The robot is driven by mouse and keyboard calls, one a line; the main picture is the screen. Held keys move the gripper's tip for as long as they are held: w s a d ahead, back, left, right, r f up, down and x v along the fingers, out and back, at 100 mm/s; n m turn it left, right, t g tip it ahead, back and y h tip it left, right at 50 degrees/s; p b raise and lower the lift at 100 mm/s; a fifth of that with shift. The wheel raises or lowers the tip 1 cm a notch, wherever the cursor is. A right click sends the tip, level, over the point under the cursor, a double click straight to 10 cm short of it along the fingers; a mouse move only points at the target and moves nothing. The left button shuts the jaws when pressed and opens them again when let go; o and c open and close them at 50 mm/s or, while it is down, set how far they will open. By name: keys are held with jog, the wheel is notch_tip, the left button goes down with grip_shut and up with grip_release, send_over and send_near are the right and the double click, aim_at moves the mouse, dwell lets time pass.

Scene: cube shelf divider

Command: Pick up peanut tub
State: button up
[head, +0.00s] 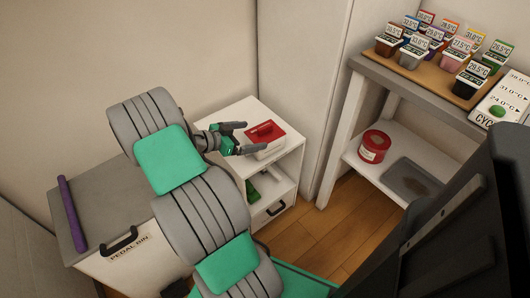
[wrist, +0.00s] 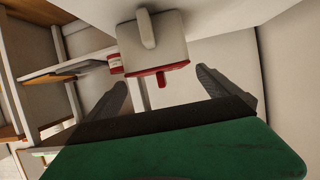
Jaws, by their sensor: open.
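A round red tub (head: 375,147) with a pale label stands on the lower shelf of the right-hand unit; I cannot read the label. A small red and white thing in the wrist view (wrist: 115,63), partly behind a pale box, looks like this tub. A white box (head: 268,152) with a red lid sits on the small white cabinet. My gripper (head: 250,137) is open and empty beside this box, well left of the round tub. In the wrist view the pale box (wrist: 155,45) lies beyond and between the fingers (wrist: 165,92).
The white cabinet (head: 270,108) has an open compartment holding a green thing. A grey tray (head: 412,178) lies right of the round tub. Several small labelled pots stand on a wooden board (head: 425,66) above. Wooden floor shows between the units.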

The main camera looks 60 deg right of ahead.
aim_at(262, 134)
jog(key=b+x, duration=0.1)
jog(key=x, duration=0.6)
jog(key=shift+f, duration=0.1)
jog(key=c, duration=1.3)
